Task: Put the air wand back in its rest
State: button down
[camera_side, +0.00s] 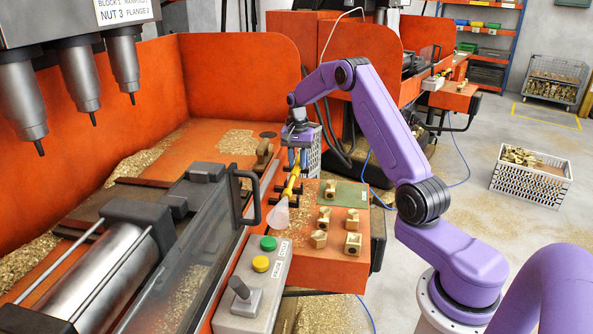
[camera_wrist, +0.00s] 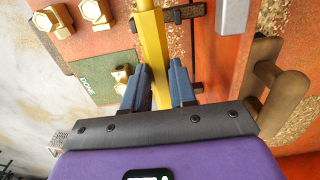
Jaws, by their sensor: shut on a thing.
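The air wand is a yellow bar (camera_side: 291,182) with a clear cone-shaped end (camera_side: 278,214), held tilted above the orange ledge in the side view. My gripper (camera_side: 297,160) is shut on it. In the wrist view the yellow wand (camera_wrist: 152,50) runs between the blue-grey fingers (camera_wrist: 158,88) and out past the top edge. Black brackets, which look like the rest (camera_wrist: 185,13), stand on the orange surface just right of the wand; dark brackets (camera_side: 281,188) also show beside it in the side view. I cannot tell whether wand and brackets touch.
A grey control box (camera_side: 252,284) with green and yellow buttons is in front. A clear guard with a black handle (camera_side: 247,197) stands left. A brown handle (camera_wrist: 275,85) is close right of my gripper.

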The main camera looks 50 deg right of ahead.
jog(key=shift+w+d+f, duration=0.1)
jog(key=shift+w+f, duration=0.1)
jog(key=shift+f, duration=1.6)
jog(key=c, duration=0.9)
grip_release()
jog(key=shift+f, duration=0.15)
notch_tip(320, 180, up, 12)
jog(key=shift+r, duration=0.15)
